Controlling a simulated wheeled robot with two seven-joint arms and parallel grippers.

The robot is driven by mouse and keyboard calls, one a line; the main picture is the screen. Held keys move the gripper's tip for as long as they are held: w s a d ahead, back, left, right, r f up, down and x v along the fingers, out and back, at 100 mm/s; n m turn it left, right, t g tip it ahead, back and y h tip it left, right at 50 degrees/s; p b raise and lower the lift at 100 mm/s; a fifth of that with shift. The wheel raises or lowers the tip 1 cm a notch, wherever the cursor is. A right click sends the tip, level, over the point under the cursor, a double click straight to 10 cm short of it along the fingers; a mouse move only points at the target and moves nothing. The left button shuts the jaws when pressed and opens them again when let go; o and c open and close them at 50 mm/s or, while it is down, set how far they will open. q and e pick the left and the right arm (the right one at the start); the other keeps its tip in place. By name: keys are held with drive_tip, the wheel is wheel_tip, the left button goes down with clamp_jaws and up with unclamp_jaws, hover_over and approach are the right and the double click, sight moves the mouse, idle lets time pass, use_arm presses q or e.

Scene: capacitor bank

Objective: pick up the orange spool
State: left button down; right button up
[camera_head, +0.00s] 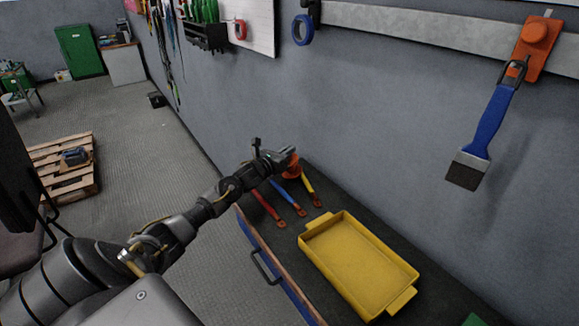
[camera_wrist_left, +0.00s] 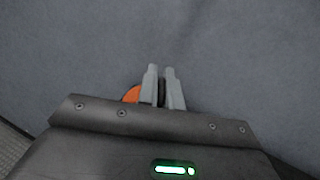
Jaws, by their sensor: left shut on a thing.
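The orange spool (camera_head: 292,170) is at the far end of the dark worktop in the head view, right at my left gripper (camera_head: 291,154). In the left wrist view, part of the orange spool (camera_wrist_left: 131,95) shows beside the left finger, and the rest is hidden behind the fingers and the gripper body. The two grey fingers of my left gripper (camera_wrist_left: 163,72) are close together, shut on the spool. I cannot tell whether the spool touches the worktop. My right gripper is not in view.
Red (camera_head: 265,208), blue (camera_head: 288,197) and yellow (camera_head: 308,187) handled tools lie near the spool. An empty yellow tray (camera_head: 388,248) takes up the worktop's middle. A brush (camera_head: 487,122) hangs on the grey wall behind. A wooden pallet (camera_head: 62,170) lies on the floor.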

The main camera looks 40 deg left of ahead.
use_arm(q)
drive_tip(key=shift+r+b, duration=0.4)
drive_tip(key=r, duration=0.1)
drive_tip(key=r+b, duration=0.1)
drive_tip(key=r, duration=0.1)
drive_tip(key=shift+s+a, duration=0.25)
drive_tip(key=shift+s, duration=0.1)
drive_tip(key=s+a+r+b, duration=0.4)
drive_tip(key=s+r, duration=0.5)
drive_tip(key=s, duration=0.3)
drive_tip(key=shift+s+a+b, duration=0.15)
drive_tip(key=shift+a+b, duration=0.25)
drive_tip(key=shift+a, duration=0.05)
drive_tip(key=shift+r, duration=0.1)
